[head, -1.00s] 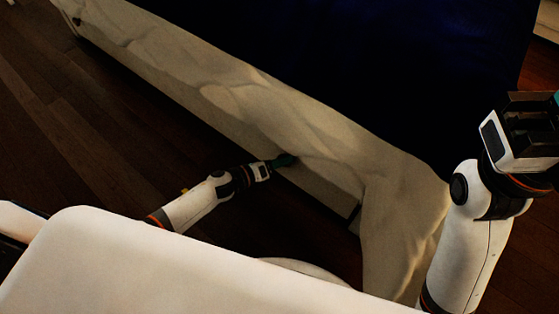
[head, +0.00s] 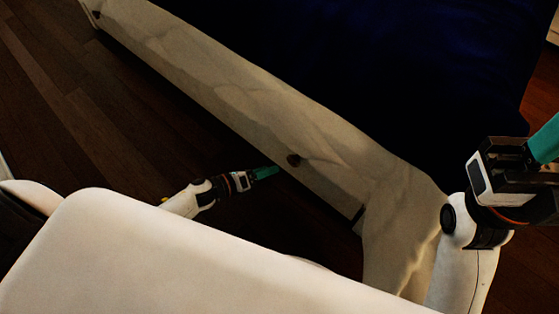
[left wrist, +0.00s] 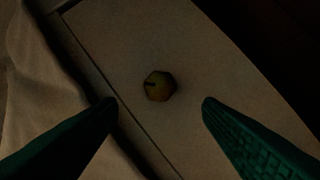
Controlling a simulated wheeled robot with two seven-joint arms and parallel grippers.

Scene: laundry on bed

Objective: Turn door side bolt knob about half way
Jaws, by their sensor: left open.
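The bolt knob (head: 294,160) is a small dark round knob on the pale side panel of the bed. In the left wrist view the knob (left wrist: 159,86) looks brownish and faceted, with a dark mark on its left side. My left gripper (head: 274,171) has green fingers and is just short of the knob, apart from it. In the left wrist view the open left gripper (left wrist: 160,103) has one finger on each side, with the knob between and beyond the tips.
The bed's pale side panel (head: 215,98) runs diagonally, with a draped pale cloth (head: 395,205) at its near corner. Dark blue bedding (head: 400,70) covers the top. Dark wooden floor (head: 60,80) is clear at left. A panel seam (left wrist: 110,92) runs beside the knob.

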